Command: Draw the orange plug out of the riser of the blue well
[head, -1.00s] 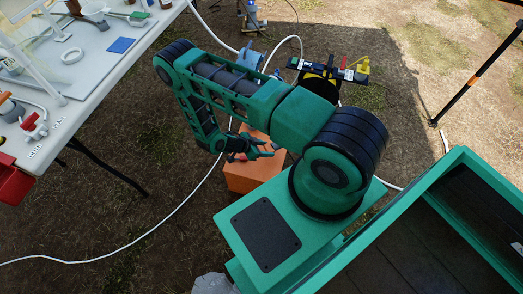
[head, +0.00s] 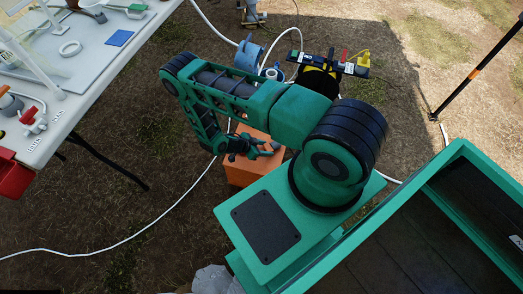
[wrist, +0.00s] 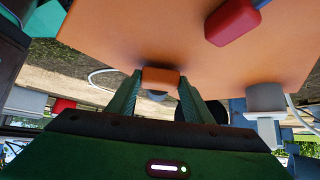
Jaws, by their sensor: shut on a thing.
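In the wrist view my gripper (wrist: 160,85) is shut on a small orange block (wrist: 161,76) that looks like the orange plug. A grey rounded part shows just below the block, between the fingers. In the head view my gripper (head: 268,147) hangs low over an orange box, and the plug is too small to tell there. The blue well (head: 248,56) stands on the ground beyond my arm. A small blue and white ring (head: 272,73) beside it may be its riser top. My gripper is well apart from both.
The orange box (head: 238,174) fills the upper wrist view, with a red part (wrist: 232,22) on it. A black stand with coloured fittings (head: 328,66) is right of the well. A white table (head: 52,118) is at left, and white hoses cross the ground.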

